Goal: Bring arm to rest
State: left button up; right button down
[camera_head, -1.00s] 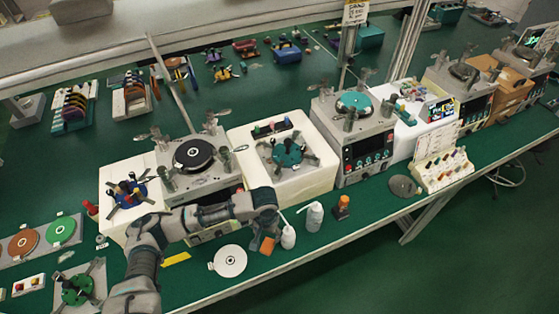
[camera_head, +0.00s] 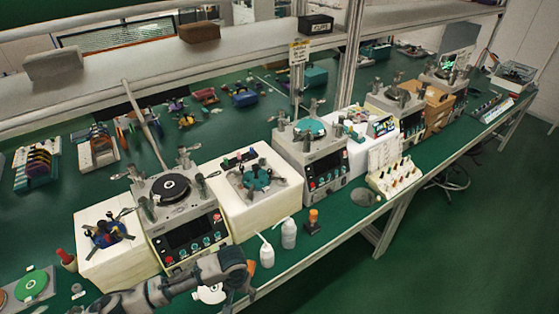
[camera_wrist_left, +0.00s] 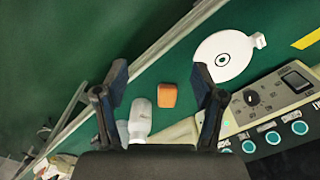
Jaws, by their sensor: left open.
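My left arm comes in from the lower left in the head view, in front of the nearest lapping machine (camera_head: 185,235). My left gripper (camera_head: 246,287) is at the bench's front edge, small and partly hidden by its wrist. In the left wrist view the gripper (camera_wrist_left: 160,82) is open, its two dark fingers wide apart with nothing held. An orange block (camera_wrist_left: 168,95) lies on the green bench (camera_wrist_left: 185,65) below, seen between the fingers. My right gripper is not in view.
A white disc (camera_wrist_left: 224,55) lies beside the orange block, partly behind my arm in the head view. White bottles (camera_head: 267,253) and an orange-topped item (camera_head: 313,222) stand right of my gripper. More machines (camera_head: 315,155) line the bench. Open floor (camera_head: 460,260) lies in front.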

pick_arm(q)
jog(key=s+d+f+m+t+h, duration=0.2)
jog(key=s+d+f+h, duration=0.15)
jog(key=s+d, duration=0.5)
jog(key=s+a+f+n+t+y, duration=0.1)
jog(key=s+a+f+y, duration=0.1)
jog(key=s+a, duration=0.55)
jog(key=s+a+f+n+y, duration=0.15)
jog(key=s+a, duration=0.25)
jog(key=a, duration=0.7)
notch_tip(320, 180, down, 24)
jog(key=s+a+f+g, duration=0.2)
jog(key=s+f, duration=1.6)
jog(key=s, duration=0.1)
jog(key=shift+a+f+m, duration=0.2)
jog(key=shift+a+m, duration=0.15)
jog(key=shift+a, duration=0.05)
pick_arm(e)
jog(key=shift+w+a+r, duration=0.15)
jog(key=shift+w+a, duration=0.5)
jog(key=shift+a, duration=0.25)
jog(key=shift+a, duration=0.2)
